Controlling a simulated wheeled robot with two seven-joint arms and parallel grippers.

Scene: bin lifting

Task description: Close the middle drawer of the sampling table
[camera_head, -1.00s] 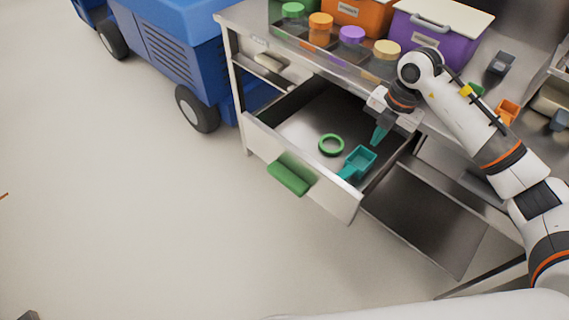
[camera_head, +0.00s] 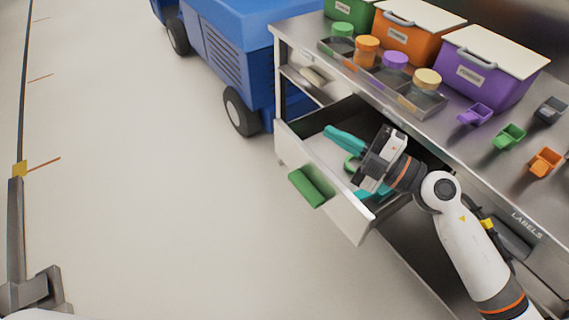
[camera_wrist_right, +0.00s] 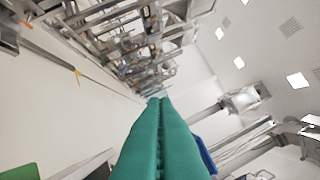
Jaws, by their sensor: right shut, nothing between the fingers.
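The middle drawer of the steel sampling table (camera_head: 505,165) stands open, its pale front panel (camera_head: 346,212) carrying a green handle (camera_head: 307,188). In the right wrist view the shut fingers (camera_wrist_right: 160,100) point away, and a green piece (camera_wrist_right: 20,172) shows at the lower left. My left gripper is not in view.
Lidded green, orange (camera_head: 415,45) and purple (camera_head: 485,80) bins stand on the tabletop, behind a tray of capped jars (camera_head: 427,80). Several scoops (camera_head: 510,135) lie to the right. A blue cart (camera_head: 225,60) stands left of the table. The floor in front is clear.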

